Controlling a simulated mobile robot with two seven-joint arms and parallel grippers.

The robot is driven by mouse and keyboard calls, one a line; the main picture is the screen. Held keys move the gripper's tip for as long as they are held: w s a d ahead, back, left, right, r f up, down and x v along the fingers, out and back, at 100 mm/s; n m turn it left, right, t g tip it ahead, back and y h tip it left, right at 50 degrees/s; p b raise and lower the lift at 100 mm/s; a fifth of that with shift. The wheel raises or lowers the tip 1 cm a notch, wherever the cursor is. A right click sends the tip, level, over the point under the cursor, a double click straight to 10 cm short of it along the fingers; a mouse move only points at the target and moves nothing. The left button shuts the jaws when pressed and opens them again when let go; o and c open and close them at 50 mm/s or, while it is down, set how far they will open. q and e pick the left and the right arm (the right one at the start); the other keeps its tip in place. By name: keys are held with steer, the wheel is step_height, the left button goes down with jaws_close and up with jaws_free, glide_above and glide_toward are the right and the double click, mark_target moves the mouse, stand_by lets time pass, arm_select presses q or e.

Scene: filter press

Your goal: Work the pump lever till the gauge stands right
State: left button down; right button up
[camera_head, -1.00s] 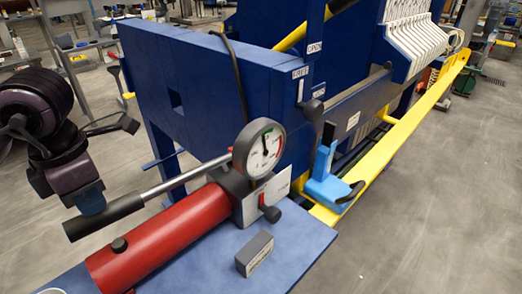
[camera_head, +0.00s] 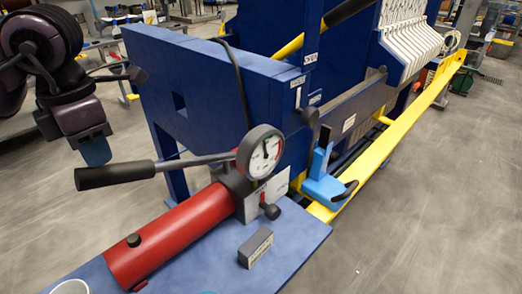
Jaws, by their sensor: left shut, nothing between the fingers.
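The red hand pump (camera_head: 185,235) lies on a blue shelf. Its lever has a black grip (camera_head: 115,175) at the left end and stands close to level. The round gauge (camera_head: 260,152) has a white face with coloured marks; its dark needle points roughly upward, and the scale is too small to read. A small dark release knob (camera_head: 271,211) sits below the gauge. My left gripper (camera_head: 97,152) is shut and empty, its tip just above or behind the black grip; I cannot tell whether they touch.
The blue press frame (camera_head: 215,90) stands behind the pump, with a yellow rail (camera_head: 400,135) running back right. A grey labelled block (camera_head: 255,247) and a white round rim (camera_head: 70,287) are near the shelf's front. A blue black-handled piece (camera_head: 325,185) stands right of the gauge.

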mark_target(103, 175)
arm_select(q)
steer(key=shift+f, duration=0.1)
arm_select(e)
steer(key=shift+f, duration=0.1)
arm_select(q)
steer(key=f, duration=0.1)
steer(key=f+b, duration=0.1)
steer(key=f, duration=0.1)
steer(key=f+b, duration=0.1)
steer(key=shift+s+a+f, duration=0.2)
steer(key=shift+s+f, duration=0.05)
steer(key=r, duration=0.1)
steer(key=r+p, duration=0.1)
steer(key=r, duration=0.1)
steer(key=r+p, duration=0.1)
steer(key=r, duration=0.1)
steer(key=shift+w+d, duration=0.2)
steer(key=shift+d, duration=0.05)
steer(key=shift+f, duration=0.15)
arm_select(e)
steer(key=shift+s, duration=0.1)
steer(key=shift+f, duration=0.15)
